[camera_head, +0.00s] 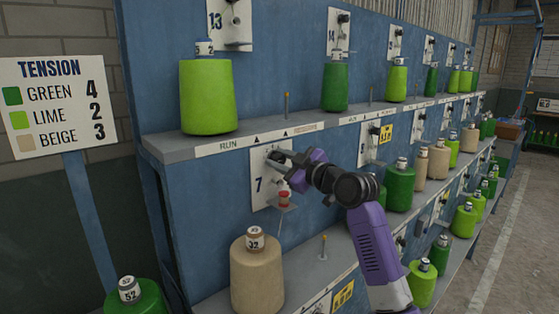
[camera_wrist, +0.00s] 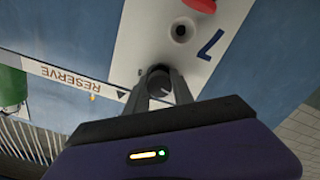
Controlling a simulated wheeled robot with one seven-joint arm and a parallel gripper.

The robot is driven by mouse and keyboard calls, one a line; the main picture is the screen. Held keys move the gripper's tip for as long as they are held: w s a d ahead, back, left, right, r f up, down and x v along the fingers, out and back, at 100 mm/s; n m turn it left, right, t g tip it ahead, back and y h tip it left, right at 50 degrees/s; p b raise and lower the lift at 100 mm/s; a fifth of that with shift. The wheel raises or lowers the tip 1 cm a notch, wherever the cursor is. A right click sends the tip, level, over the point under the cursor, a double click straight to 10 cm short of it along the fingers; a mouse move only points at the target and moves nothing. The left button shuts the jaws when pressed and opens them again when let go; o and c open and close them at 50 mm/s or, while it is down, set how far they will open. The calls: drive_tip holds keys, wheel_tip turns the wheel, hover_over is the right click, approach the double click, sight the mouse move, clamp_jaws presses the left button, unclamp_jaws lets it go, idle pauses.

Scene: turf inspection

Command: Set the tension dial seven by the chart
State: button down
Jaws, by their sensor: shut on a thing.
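The tension chart (camera_head: 55,105) at the left reads green 4, lime 2, beige 3. The white plate (camera_head: 258,184) numbered 7 is on the blue frame below the upper shelf; it shows turned over in the wrist view (camera_wrist: 185,62). My gripper (camera_head: 277,158) is at the upper part of this plate. In the wrist view its fingers (camera_wrist: 160,88) close on the dark round tension dial (camera_wrist: 158,76). The fingers mostly cover the dial in the head view, and I cannot read its setting. A beige yarn cone (camera_head: 257,275) stands below plate 7.
A small red part (camera_head: 284,199) sits just below my gripper. A lime cone (camera_head: 207,97) and a green cone (camera_head: 335,87) stand on the shelf above. More cones line the lower shelf to the right. The aisle floor (camera_head: 500,230) is clear.

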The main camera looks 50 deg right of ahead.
drive_tip(key=shift+m, duration=0.4)
drive_tip(key=m+p, duration=0.1)
drive_tip(key=m, duration=0.2)
drive_tip(key=m+p, duration=0.2)
drive_tip(key=m, duration=0.2)
drive_tip(key=shift+r, duration=0.1)
drive_tip(key=m+p, duration=0.3)
drive_tip(key=m, duration=0.2)
drive_tip(key=shift+d+m, duration=0.1)
drive_tip(key=shift+m, duration=0.2)
drive_tip(key=shift+m+p, duration=0.6)
drive_tip(key=shift+m, duration=0.5)
drive_tip(key=shift+f, duration=0.2)
drive_tip(key=shift+d, duration=0.1)
drive_tip(key=c, duration=1.1)
unclamp_jaws()
